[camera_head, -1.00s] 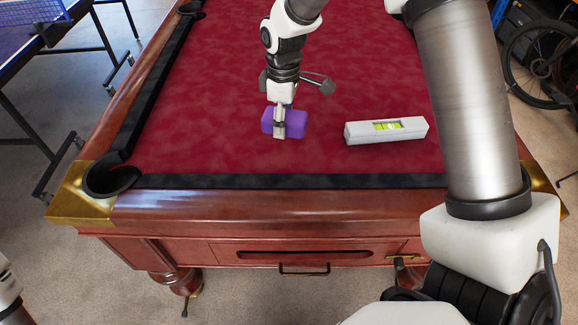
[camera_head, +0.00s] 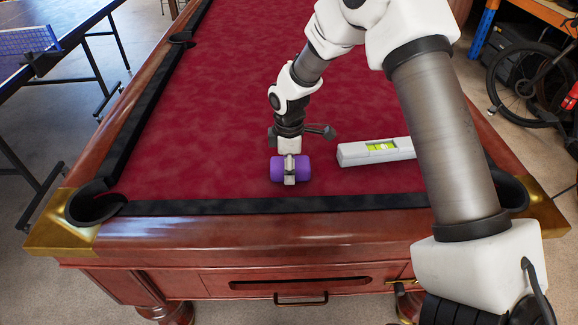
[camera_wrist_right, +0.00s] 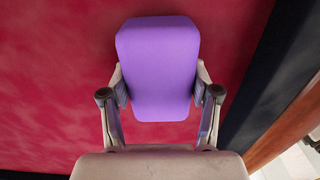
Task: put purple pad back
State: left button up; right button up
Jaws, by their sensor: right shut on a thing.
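The purple pad (camera_head: 304,168) is a small rounded block over the red cloth near the front cushion of the pool table. My right gripper (camera_head: 290,170) is shut on it across its middle. In the right wrist view the pad (camera_wrist_right: 158,65) stands between the two fingers of the gripper (camera_wrist_right: 160,95), one on each side. I cannot tell whether the pad touches the cloth. My left gripper is not in view.
A white level with a yellow-green vial (camera_head: 350,156) lies on the cloth to the right of the pad. The pool table's black front cushion (camera_head: 200,207) and corner pocket (camera_head: 92,203) are close by. The cloth (camera_head: 220,90) behind is clear. A ping-pong table (camera_head: 60,50) stands at left.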

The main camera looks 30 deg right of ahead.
jog(key=o, duration=1.1)
jog(key=shift+f, duration=0.1)
notch_tip(320, 180, up, 12)
jog(key=shift+r, duration=0.2)
